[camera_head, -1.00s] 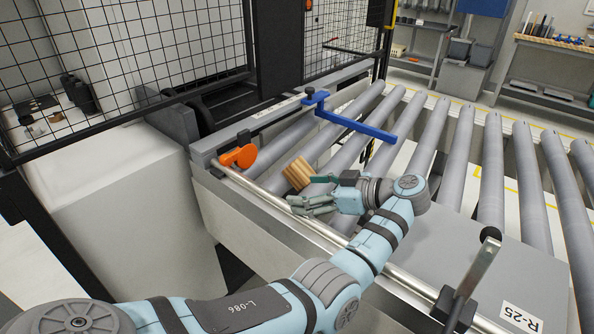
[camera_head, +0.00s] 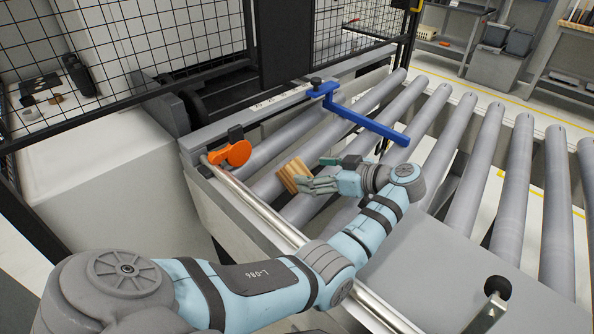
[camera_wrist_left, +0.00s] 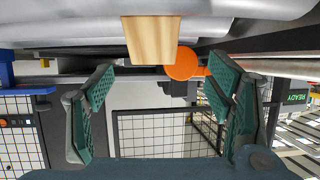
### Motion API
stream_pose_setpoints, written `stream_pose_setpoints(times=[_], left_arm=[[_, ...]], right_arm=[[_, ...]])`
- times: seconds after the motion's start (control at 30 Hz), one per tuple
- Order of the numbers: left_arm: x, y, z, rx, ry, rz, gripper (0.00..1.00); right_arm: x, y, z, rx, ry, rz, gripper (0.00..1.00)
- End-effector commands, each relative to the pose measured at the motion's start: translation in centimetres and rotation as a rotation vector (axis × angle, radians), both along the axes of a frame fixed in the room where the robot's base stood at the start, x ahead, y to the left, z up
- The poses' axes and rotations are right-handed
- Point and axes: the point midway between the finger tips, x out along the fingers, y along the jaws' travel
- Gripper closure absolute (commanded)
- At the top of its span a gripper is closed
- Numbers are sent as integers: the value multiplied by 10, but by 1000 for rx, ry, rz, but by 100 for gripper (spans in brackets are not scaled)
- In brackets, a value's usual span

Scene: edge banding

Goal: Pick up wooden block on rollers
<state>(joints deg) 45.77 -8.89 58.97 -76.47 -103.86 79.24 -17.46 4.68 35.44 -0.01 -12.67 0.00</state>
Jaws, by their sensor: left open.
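The wooden block (camera_head: 293,175) rests on the grey rollers, slightly tilted in the picture, near the left end of the conveyor. In the left wrist view the block (camera_wrist_left: 151,40) shows at the top, roughly centred between the spread fingers. My left gripper (camera_head: 318,173) is open just to the right of the block, its green-padded fingers parted. The lower finger overlaps the block's edge in the head view, and I cannot tell if it touches. The wrist view shows the gripper (camera_wrist_left: 158,82) with nothing between its pads. My right gripper is not in view.
A blue guide arm (camera_head: 365,122) reaches over the rollers behind my gripper. An orange round knob (camera_head: 237,153) stands left of the block by the metal side rail (camera_head: 258,210). A mesh guard (camera_head: 190,40) is behind. The rollers (camera_head: 480,165) farther right are clear.

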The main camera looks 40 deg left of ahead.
Motion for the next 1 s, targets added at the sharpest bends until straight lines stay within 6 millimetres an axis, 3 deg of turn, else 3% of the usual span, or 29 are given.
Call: stream_pose_setpoints(times=[0.13, 0.4, 0.63, 1.0], left_arm=[[-1, 20, -7, 0, -1, 1, 27], [0, 65, -17, -1, 0, -2, 27], [1, 68, -19, -2, -1, -4, 27], [1, 68, -19, -2, -1, -4, 82]], right_arm=[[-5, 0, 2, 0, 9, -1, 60], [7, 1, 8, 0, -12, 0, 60], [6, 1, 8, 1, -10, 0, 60], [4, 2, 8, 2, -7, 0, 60]])
